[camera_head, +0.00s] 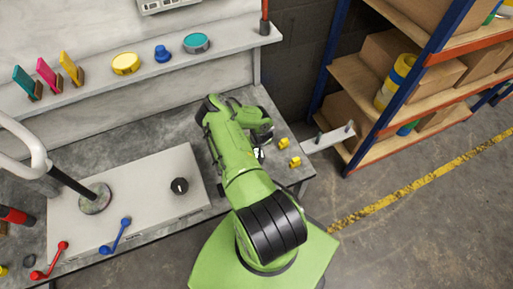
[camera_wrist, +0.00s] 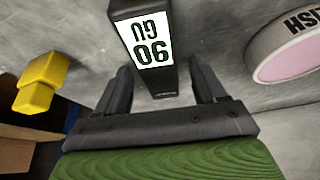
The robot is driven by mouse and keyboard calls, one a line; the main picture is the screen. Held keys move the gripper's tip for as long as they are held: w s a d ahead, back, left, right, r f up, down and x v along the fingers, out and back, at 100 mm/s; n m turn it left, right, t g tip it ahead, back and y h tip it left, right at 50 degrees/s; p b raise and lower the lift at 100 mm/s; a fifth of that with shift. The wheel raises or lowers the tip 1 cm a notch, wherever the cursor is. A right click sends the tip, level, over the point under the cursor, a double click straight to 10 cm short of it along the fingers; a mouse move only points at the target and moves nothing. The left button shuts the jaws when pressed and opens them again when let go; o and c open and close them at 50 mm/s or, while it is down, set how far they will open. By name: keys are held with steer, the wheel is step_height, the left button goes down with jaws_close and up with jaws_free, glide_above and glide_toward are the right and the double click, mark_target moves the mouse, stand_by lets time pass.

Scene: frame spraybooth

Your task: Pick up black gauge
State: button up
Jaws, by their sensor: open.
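The black gauge (camera_wrist: 172,88) is a dark block with a white label in the wrist view, at the upper middle. The label reads upside down, with "90" and "GU". My gripper (camera_wrist: 161,68) is open, with one finger on each side of the gauge and a visible gap on both sides. The gauge's lower end lies between the fingers, and its top end runs out of the frame. In the head view my gripper (camera_head: 262,136) is over the right part of the grey bench, and a small white patch beneath it may be the gauge's label. My arm hides most of that spot.
Yellow blocks (camera_head: 295,161) lie at the bench's right edge and also show in the wrist view (camera_wrist: 38,82). A round container (camera_wrist: 284,42) with pink top is close right of the gripper there. A shelf (camera_head: 200,50) and a loaded rack (camera_head: 400,110) stand behind and right.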

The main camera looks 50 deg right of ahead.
steer(key=c, duration=1.3)
steer(key=shift+o, duration=0.2)
step_height(320, 180, up, 10)
steer(key=p, duration=0.3)
steer(key=shift+r, duration=0.2)
